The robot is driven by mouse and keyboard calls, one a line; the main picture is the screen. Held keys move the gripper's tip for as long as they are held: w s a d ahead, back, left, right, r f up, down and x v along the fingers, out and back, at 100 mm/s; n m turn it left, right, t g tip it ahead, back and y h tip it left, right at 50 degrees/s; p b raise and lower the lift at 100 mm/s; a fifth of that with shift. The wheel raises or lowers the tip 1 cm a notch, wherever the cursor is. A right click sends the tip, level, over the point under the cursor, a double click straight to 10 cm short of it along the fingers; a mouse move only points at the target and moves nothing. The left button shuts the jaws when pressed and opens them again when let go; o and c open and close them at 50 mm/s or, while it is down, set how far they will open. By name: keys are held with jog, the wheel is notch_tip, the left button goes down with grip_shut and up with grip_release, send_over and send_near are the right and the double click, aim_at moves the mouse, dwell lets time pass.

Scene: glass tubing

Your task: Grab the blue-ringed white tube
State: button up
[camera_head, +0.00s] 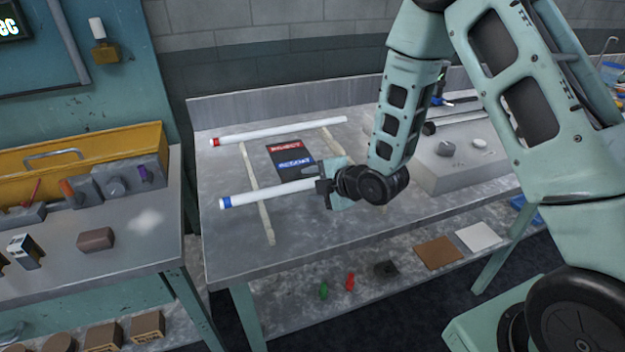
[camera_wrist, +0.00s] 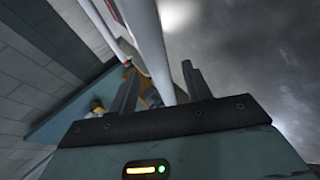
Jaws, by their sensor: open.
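The blue-ringed white tube (camera_head: 265,194) lies on the grey table across a pale wooden strip, its blue ring at the left end. My gripper (camera_head: 322,186) is at the tube's right part, its jaws open around it. In the wrist view the tube (camera_wrist: 150,45) runs between the two spread fingers of my gripper (camera_wrist: 160,68), with a gap to the left finger. The gripper hides the tube's right end in the head view. A similar white tube with a red ring (camera_head: 275,130) lies farther back; it shows thinly in the wrist view (camera_wrist: 95,20).
Pale wooden strips (camera_head: 256,190) lie on the table (camera_head: 225,260). A grey box (camera_head: 465,155) stands to the right. A yellow toolbox (camera_head: 80,150) sits on the left bench. The table's front left is clear.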

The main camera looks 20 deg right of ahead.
grip_shut()
dwell(0.3)
